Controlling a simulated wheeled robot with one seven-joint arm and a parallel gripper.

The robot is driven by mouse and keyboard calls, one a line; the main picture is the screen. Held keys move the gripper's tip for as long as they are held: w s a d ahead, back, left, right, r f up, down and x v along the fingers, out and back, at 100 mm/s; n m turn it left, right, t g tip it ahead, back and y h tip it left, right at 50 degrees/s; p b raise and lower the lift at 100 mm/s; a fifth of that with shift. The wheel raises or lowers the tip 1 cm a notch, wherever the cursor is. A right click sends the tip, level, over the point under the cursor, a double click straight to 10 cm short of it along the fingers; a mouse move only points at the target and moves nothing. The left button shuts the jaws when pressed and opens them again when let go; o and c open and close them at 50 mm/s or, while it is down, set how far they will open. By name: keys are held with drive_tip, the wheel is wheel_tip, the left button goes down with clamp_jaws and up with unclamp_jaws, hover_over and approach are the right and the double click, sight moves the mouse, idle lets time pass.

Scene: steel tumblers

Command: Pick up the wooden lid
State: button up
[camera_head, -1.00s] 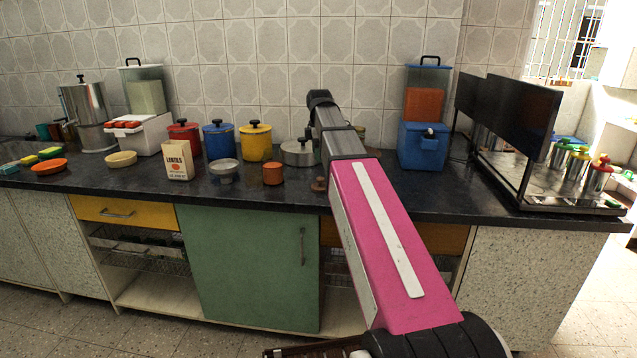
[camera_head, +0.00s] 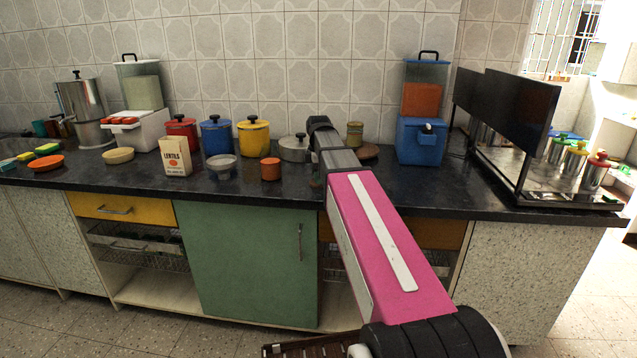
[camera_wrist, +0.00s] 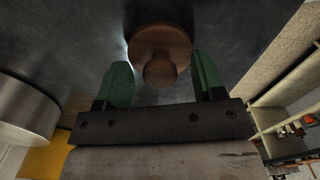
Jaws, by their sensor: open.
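The wooden lid (camera_wrist: 158,45) is a brown disc with a round knob, lying on the dark counter in the wrist view. My gripper (camera_wrist: 160,72) is open, with one green finger on each side of the knob and a gap on both sides. The knob is not gripped. In the head view the lid is hidden behind my arm and gripper; only a bit of green finger shows low beside my arm near the counter's front edge.
A steel pot (camera_head: 294,149) and an orange cup (camera_head: 270,169) stand left of my arm. A jar (camera_head: 354,134) and a brown round dish (camera_head: 368,152) are behind it. A blue box (camera_head: 421,142) stands right. The counter (camera_head: 450,190) is clear at front right.

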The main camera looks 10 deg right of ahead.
drive_tip(key=shift+f, duration=0.35)
drive_tip(key=c, duration=1)
drive_tip(key=shift+r, duration=0.1)
